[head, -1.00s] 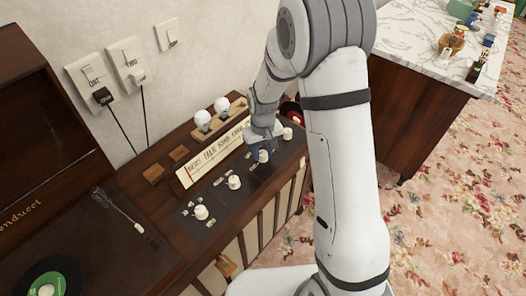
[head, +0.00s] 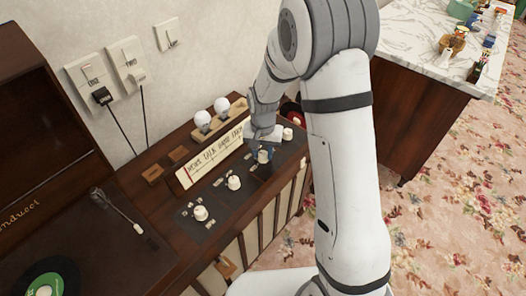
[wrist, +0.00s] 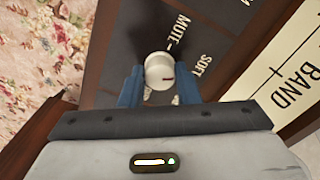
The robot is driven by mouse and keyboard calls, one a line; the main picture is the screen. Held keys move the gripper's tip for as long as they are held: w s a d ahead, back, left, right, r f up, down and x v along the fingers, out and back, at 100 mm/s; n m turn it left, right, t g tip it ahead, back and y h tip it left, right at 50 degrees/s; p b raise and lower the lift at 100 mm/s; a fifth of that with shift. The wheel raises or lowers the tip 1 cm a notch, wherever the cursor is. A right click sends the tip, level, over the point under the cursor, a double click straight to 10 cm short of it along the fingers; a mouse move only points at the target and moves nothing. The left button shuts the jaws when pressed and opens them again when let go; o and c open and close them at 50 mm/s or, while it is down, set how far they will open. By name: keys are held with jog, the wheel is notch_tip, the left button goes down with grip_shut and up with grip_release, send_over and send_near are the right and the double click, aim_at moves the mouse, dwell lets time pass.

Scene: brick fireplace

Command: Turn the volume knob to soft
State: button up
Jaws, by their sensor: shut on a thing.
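The volume knob is a white round knob (wrist: 157,66) on a dark panel, with a small dark-red mark on its right side in the wrist view. Labels reading MUTE (wrist: 180,35) and SOFT (wrist: 202,66) are printed beside it; the mark faces roughly toward SOFT. My gripper (wrist: 160,88) has its blue fingers on both sides of the knob, shut on it. In the head view my gripper (head: 268,150) reaches down to this knob (head: 263,156); the arm hides part of the panel. Other labels around the knob are hidden.
Other white knobs (head: 234,182), (head: 201,213) and (head: 287,133) sit in the same row. A lettered dial strip (head: 212,160) and two round bulbs (head: 222,106) stand behind them. A record player (head: 95,235) is at left, a marble-topped counter (head: 420,50) at right.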

aim_at(263, 153)
dwell(0.3)
jog(key=o, duration=1)
jog(key=shift+r, duration=0.1)
notch_tip(263, 153, up, 7)
jog(key=shift+p, duration=0.35)
jog(key=shift+r, duration=0.3)
